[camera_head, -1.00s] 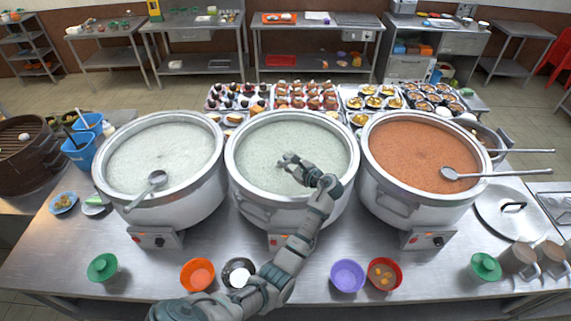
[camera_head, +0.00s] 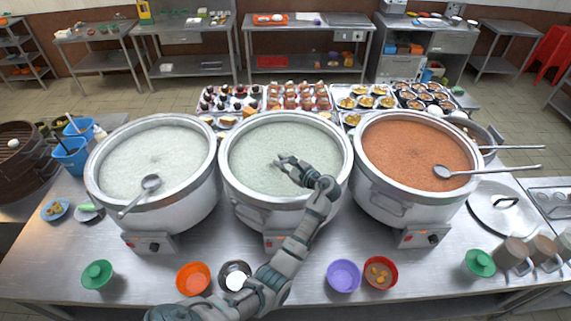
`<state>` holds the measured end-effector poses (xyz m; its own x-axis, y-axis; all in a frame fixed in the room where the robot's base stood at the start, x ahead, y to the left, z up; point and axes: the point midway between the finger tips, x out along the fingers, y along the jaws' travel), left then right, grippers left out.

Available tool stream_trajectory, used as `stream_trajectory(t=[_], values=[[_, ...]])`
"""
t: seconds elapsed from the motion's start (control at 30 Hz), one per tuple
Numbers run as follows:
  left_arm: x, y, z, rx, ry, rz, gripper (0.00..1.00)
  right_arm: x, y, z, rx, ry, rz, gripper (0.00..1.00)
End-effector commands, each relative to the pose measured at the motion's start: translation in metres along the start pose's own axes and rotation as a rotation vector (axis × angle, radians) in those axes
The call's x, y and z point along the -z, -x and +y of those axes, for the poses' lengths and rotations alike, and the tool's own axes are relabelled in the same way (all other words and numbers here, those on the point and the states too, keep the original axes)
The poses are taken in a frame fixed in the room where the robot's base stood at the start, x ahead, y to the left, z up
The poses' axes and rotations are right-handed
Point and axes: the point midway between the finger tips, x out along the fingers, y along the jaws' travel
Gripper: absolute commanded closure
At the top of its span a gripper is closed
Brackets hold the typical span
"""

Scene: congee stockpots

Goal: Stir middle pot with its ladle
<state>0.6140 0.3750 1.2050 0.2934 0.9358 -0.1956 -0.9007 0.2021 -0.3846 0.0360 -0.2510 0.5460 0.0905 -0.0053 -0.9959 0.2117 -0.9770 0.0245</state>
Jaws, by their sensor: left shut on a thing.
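The middle pot (camera_head: 240,205) is a large silver stockpot of pale green congee (camera_head: 255,150). My left gripper (camera_head: 284,161) is over the congee near the middle of the pot, its arm reaching across the front rim from below. Its fingers are shut on a thin thing, taken to be the middle pot's ladle, which the hand and congee mostly hide. I cannot make out the ladle's bowl. My right gripper is not in view.
The left pot (camera_head: 180,212) of white congee has a ladle (camera_head: 150,184) on its front rim. The right pot (camera_head: 392,208) of orange congee has a ladle (camera_head: 490,170) reaching right. Bowls, including a purple one (camera_head: 343,275), line the front; filled trays (camera_head: 300,96) stand behind.

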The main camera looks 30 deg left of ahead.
Motion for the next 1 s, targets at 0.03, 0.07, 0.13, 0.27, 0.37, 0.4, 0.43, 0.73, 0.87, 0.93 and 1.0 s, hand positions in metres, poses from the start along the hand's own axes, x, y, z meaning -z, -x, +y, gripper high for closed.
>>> stream_trajectory(t=[0.03,0.07,0.13,0.27,0.37,0.4,0.43,0.73,0.87,0.93,1.0], values=[[-0.001,0.002,-0.001,0.002,0.001,-0.002,1.0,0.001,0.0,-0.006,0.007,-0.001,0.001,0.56],[0.0,0.003,-0.001,0.002,0.001,-0.002,1.0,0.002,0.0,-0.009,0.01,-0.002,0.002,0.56],[0.0,0.005,-0.002,0.003,0.0,-0.003,1.0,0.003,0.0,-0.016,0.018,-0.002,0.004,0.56],[0.0,0.008,-0.003,0.004,-0.001,-0.004,1.0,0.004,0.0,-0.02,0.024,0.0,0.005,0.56],[0.0,0.01,-0.004,0.004,-0.001,-0.005,1.0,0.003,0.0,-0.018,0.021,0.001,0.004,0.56],[-0.001,0.01,-0.004,0.005,-0.001,-0.005,1.0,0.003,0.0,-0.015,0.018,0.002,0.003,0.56],[-0.002,0.01,-0.005,0.004,0.0,-0.005,1.0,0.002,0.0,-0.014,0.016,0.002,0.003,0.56],[-0.028,0.01,-0.014,0.003,0.002,-0.002,1.0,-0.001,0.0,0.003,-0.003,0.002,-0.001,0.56],[-0.041,0.01,-0.019,0.002,0.003,-0.001,1.0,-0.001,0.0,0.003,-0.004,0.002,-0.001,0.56],[-0.048,0.012,-0.021,0.003,0.004,-0.001,1.0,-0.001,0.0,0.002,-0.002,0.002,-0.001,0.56],[-0.054,0.014,-0.025,0.002,0.002,-0.001,1.0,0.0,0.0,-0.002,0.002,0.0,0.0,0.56]])
